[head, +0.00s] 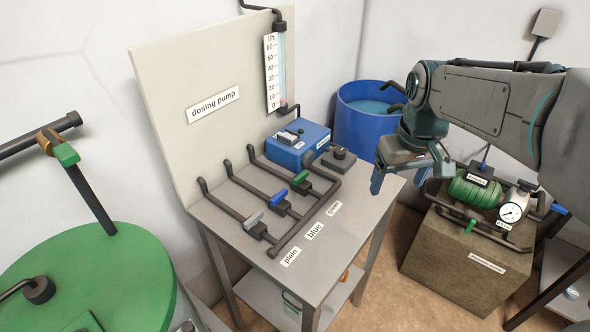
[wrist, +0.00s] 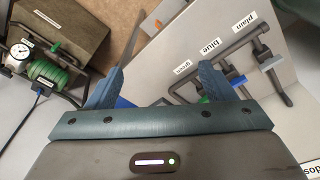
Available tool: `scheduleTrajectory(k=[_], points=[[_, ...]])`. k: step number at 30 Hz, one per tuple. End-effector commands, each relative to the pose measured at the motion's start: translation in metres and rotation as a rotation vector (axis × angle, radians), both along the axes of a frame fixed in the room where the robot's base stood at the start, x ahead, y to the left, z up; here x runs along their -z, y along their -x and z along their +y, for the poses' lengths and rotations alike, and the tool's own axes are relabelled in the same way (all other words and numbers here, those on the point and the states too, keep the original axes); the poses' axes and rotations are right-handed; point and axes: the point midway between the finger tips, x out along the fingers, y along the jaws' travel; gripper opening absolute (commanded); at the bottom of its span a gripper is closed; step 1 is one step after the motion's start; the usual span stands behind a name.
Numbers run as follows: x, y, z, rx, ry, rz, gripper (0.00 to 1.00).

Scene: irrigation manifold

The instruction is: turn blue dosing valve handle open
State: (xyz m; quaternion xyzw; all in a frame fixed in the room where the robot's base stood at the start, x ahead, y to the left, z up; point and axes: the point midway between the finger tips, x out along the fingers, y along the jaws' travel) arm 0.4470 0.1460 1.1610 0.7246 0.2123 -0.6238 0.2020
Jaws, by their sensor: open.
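The blue valve handle (head: 279,196) sits on the middle of three short pipes on the grey table, beside the label "blue" (head: 314,230). It lies crosswise to its pipe. In the wrist view the blue handle (wrist: 237,80) shows just right of the right finger. My gripper (head: 408,178) is open and empty, above and to the right of the table's right edge in the head view, well apart from the handle. Its two fingers (wrist: 158,80) show spread in the wrist view, with nothing between the tips.
A grey handle (head: 253,220) and a green handle (head: 300,177) flank the blue one, both crosswise. A blue pump box (head: 298,143) stands behind, before the upright panel (head: 180,110). A blue barrel (head: 365,125) and a block with a gauge (head: 470,255) stand right of the table.

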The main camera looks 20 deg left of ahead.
Motion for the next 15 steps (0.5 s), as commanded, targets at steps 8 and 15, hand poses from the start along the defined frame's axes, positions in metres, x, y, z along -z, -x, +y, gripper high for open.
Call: scheduleTrajectory(k=[8,15], points=[[0.005,-0.053,0.131,-0.336,0.046,0.058,0.76],[0.03,-0.059,0.232,-0.576,0.082,0.093,0.76]])
